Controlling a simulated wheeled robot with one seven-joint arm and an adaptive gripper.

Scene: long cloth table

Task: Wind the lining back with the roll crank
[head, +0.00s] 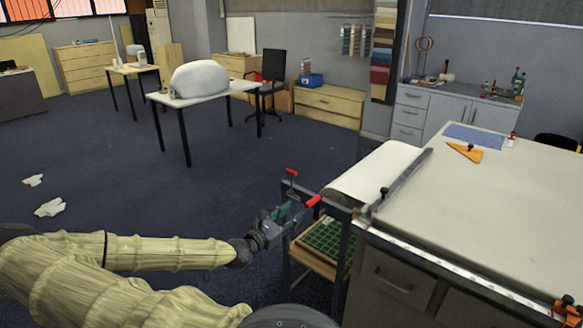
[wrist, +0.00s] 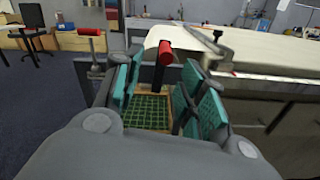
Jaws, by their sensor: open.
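The pale lining (head: 376,171) lies over the left end of the long table, and its curved edge also shows in the wrist view (wrist: 185,38). A crank's red grip (head: 314,201) sticks out near the table's left end. In the wrist view this red grip (wrist: 165,52) stands on a dark stem, seen between my fingers and beyond them. A second red grip (head: 291,172) is a little farther back; in the wrist view it is at the left (wrist: 89,31). My gripper (head: 291,211) is open, its green-padded fingers beside the nearer grip. Contact with it cannot be told.
A dark bar (head: 401,180) with a black knob lies across the table beside the lining. A shelf with a green grid tray (head: 325,240) is under the table's left end. An orange set square (head: 465,152) lies on the table. The floor at left is mostly open.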

